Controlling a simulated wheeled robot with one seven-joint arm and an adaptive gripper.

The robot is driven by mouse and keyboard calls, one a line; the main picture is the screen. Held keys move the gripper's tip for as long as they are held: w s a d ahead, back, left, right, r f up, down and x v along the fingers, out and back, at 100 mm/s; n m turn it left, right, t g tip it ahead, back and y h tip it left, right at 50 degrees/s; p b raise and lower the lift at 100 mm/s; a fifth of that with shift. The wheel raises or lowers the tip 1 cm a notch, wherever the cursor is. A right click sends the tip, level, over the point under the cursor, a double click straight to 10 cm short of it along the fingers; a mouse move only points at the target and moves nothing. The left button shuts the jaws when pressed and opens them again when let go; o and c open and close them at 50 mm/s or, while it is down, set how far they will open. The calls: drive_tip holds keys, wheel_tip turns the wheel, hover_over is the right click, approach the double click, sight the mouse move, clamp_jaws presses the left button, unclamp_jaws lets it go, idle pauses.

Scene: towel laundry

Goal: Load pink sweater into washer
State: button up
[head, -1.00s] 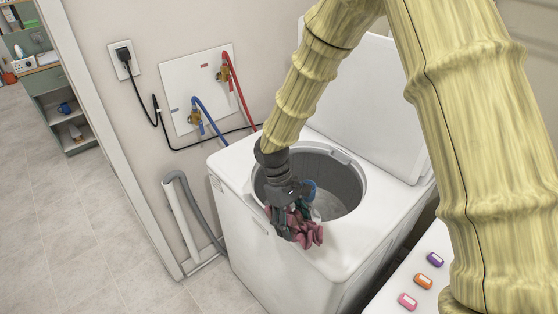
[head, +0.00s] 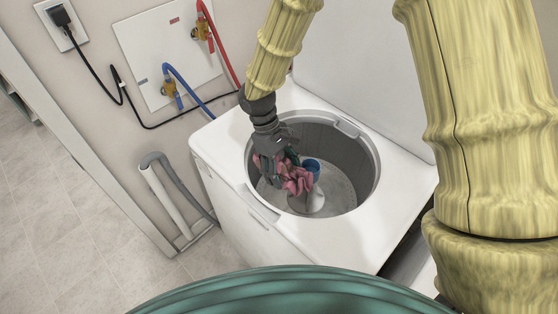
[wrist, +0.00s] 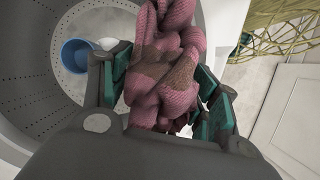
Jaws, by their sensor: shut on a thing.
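The pink sweater (head: 297,178) is bunched in my gripper (head: 279,172), which is shut on it. In the wrist view the pink knit (wrist: 165,65) with brownish patches sits between the green-padded fingers of my gripper (wrist: 165,88). In the head view the sweater hangs in the round opening of the white washer (head: 350,232). The washer's lid (head: 370,70) stands open at the back. The grey perforated drum (wrist: 35,80) shows beside the sweater in the wrist view. How far the sweater is below the rim is hard to tell.
A blue cup-like part (head: 311,168) shows inside the drum behind the sweater. Blue (head: 188,88) and red (head: 222,50) hoses run from the wall at the left. A teal rounded edge (head: 290,290) crosses the bottom of the head view.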

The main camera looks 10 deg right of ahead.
drive_tip(key=b+x, duration=0.1)
drive_tip(key=x, duration=0.1)
drive_tip(key=shift+s+a+f+b, duration=0.1)
drive_tip(key=shift+s+f+b, duration=0.1)
drive_tip(key=shift+s+b, duration=0.15)
wheel_tip(320, 180, down, 16)
drive_tip(key=w+b, duration=0.2)
drive_tip(key=b, duration=0.6)
drive_tip(key=shift+a+r, duration=0.1)
drive_tip(key=o, duration=1.3)
drive_tip(key=shift+o, duration=0.2)
wheel_tip(320, 180, up, 12)
drive_tip(key=p, duration=0.8)
drive_tip(key=shift+p, duration=0.3)
